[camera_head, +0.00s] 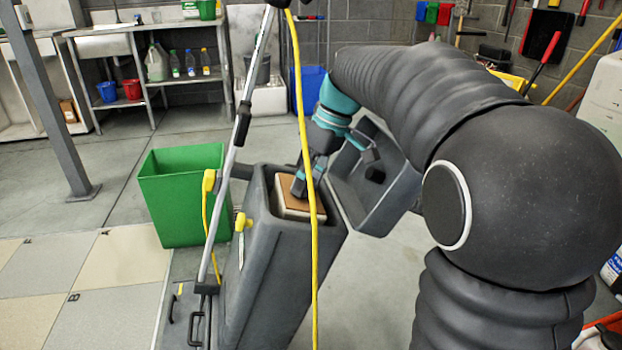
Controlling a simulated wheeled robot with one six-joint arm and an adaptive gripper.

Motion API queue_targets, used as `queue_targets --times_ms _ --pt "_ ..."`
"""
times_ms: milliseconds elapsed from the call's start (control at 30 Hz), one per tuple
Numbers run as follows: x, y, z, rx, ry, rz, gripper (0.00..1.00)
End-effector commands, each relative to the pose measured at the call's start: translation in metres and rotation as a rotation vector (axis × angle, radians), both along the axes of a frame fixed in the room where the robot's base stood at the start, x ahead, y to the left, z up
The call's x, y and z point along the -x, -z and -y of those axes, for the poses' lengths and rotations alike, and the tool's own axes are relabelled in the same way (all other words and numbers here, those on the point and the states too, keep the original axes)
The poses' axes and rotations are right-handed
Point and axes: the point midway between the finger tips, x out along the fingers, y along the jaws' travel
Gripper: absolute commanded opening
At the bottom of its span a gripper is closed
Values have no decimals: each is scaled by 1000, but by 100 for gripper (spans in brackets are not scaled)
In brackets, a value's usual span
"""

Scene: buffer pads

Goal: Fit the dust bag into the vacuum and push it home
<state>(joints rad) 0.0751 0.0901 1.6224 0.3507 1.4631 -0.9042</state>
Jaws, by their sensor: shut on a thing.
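The vacuum (262,275) is a tall grey machine standing in the middle, with its compartment open at the top and its lid (383,190) swung out to the right. The dust bag (291,207), a pale block with a brown cardboard top, sits upright in the mouth of the compartment, its top part still showing above the rim. How deep its lower part goes is hidden. My gripper (299,188) reaches down from above and is shut on the bag at its brown top. The fingertips are small and partly hidden by the yellow cord.
A yellow cord (303,120) hangs in front of the vacuum. A slanting metal tube (232,165) stands along its left side. A green bin (180,195) stands behind left. A sink bench and shelf (150,75) are at the back left.

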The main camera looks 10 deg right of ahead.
Motion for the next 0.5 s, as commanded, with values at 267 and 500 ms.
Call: queue_targets --times_ms 267,500 --pt "0 2 -1 0 0 0 0" --pt "0 2 -1 0 0 0 68"
